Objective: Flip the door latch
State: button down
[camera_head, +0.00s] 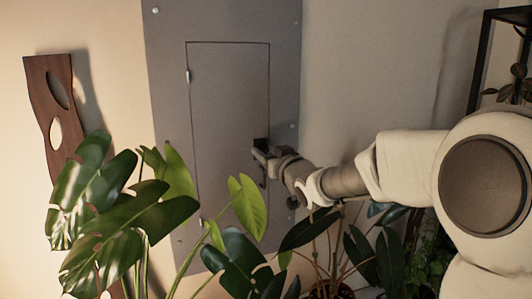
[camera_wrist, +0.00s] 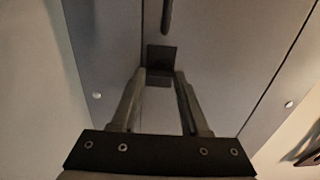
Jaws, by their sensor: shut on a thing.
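The grey metal door (camera_head: 227,110) is closed in its wall panel, with its latch (camera_head: 261,142) a small dark piece at the right edge. The exact contact is dim and hard to make out.
Broad-leaved plants (camera_head: 130,215) fill the front left, and darker leaves (camera_head: 310,230) lie below my arm. A dark bar (camera_wrist: 166,14) shows beyond the latch in the wrist view. A wooden board (camera_head: 52,105) hangs left; a black shelf frame (camera_head: 482,60) stands right.

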jog(key=shift+f+n+b, duration=0.1)
jog(key=shift+n+b, duration=0.2)
jog(key=shift+b, duration=0.1)
jog(key=shift+s+a+n+b, duration=0.1)
jog(key=shift+n+b, duration=3.05)
jog(key=shift+n, duration=1.15)
jog(key=shift+a+n+b, duration=0.1)
jog(key=shift+n+b, duration=3.05)
jog(key=shift+n, duration=1.15)
jog(key=shift+c, duration=2)
grip_release()
jog(key=shift+f, duration=0.1)
